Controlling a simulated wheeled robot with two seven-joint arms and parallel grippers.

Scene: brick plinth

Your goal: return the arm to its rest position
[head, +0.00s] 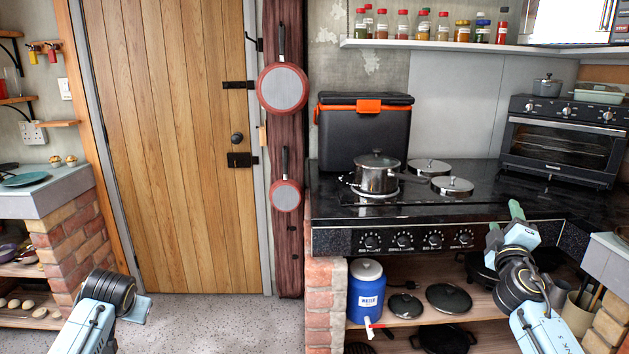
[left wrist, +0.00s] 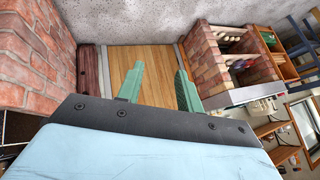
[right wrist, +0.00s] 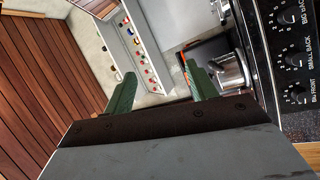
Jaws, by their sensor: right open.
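My right gripper (head: 505,225) is raised in front of the right end of the black stove (head: 340,240). Its green fingers stand apart with nothing between them, also in the right wrist view (right wrist: 160,70). My left arm shows low at the left of the head view, over the floor by the brick counter; its fingers are not clear there. In the left wrist view, the left gripper (left wrist: 160,70) has its two green fingers apart and empty, with the wooden door behind them.
A steel pot (head: 377,175) with its lid on and two separate lids stand on the stove top. Below, a shelf (head: 400,318) holds a blue water jug (head: 366,290) and black pans. A brick pillar (head: 325,300) stands at the left. The floor (head: 220,325) before the door is clear.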

